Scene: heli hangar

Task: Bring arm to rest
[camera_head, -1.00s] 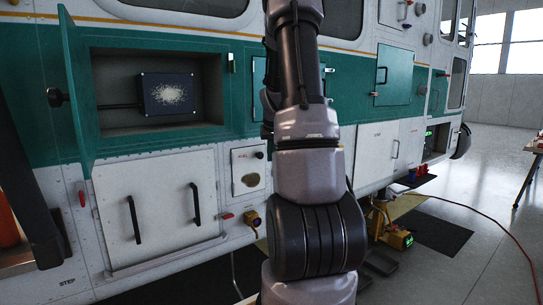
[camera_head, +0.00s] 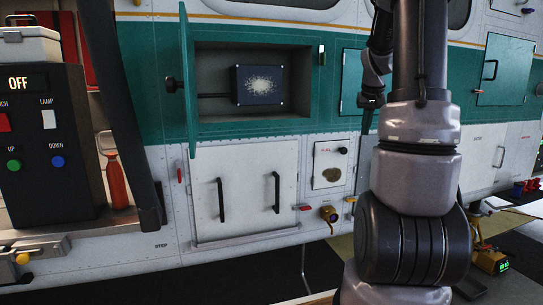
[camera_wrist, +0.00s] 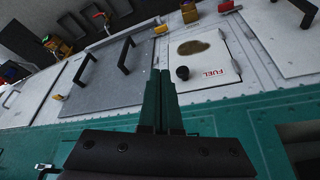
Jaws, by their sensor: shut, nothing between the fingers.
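My arm stands upright in the right part of the head view, in front of the helicopter's side. My gripper (camera_wrist: 162,88) shows in the wrist view with its two dark fingers together and nothing between them. It is in front of the green and white side panel, near the white fuel panel (camera_wrist: 208,55) with its black knob. The fuel panel also shows in the head view (camera_head: 331,165), left of my arm.
An open green door (camera_head: 187,90) sticks out beside a recess holding a dark box (camera_head: 262,85). A yellow device (camera_head: 490,260) sits on the floor at right.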

